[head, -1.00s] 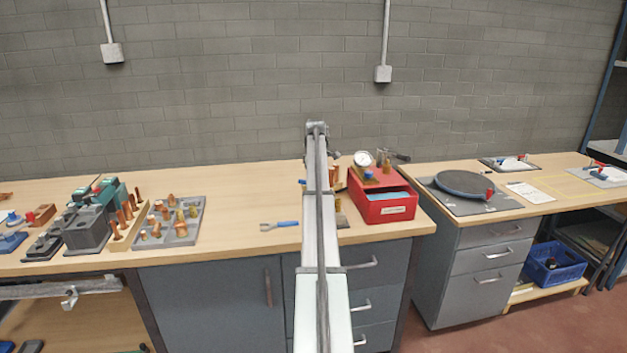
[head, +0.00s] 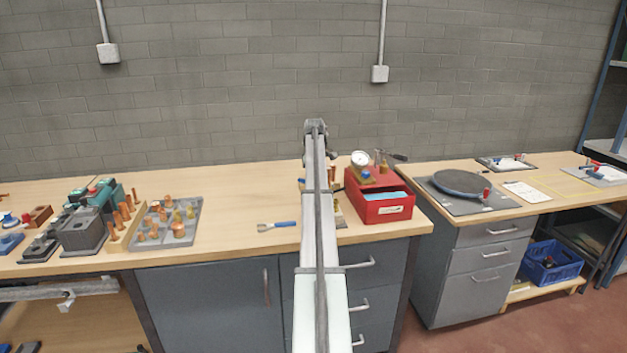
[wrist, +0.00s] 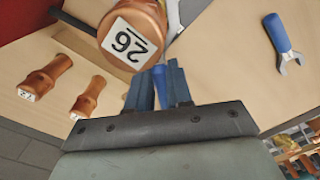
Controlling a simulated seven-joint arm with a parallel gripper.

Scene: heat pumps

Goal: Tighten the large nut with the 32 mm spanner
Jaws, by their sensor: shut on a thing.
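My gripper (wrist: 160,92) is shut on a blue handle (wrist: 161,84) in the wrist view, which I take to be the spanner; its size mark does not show. A large copper-coloured part with a white label reading 26 (wrist: 130,38) lies just beyond the fingers. A pale metal piece (wrist: 173,14) shows beside it, and I cannot tell whether it touches. I cannot make out the large nut. A second blue-handled spanner (wrist: 279,38) lies apart on the bench, also seen in the head view (head: 277,226). My arm hides the gripper in the head view.
Two smaller labelled copper parts (wrist: 88,97) (wrist: 45,77) lie left in the wrist view. A red box with a gauge (head: 385,210) stands right of my arm. A grey tray of copper fittings (head: 190,240) is left. Bare bench lies between tray and spanner.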

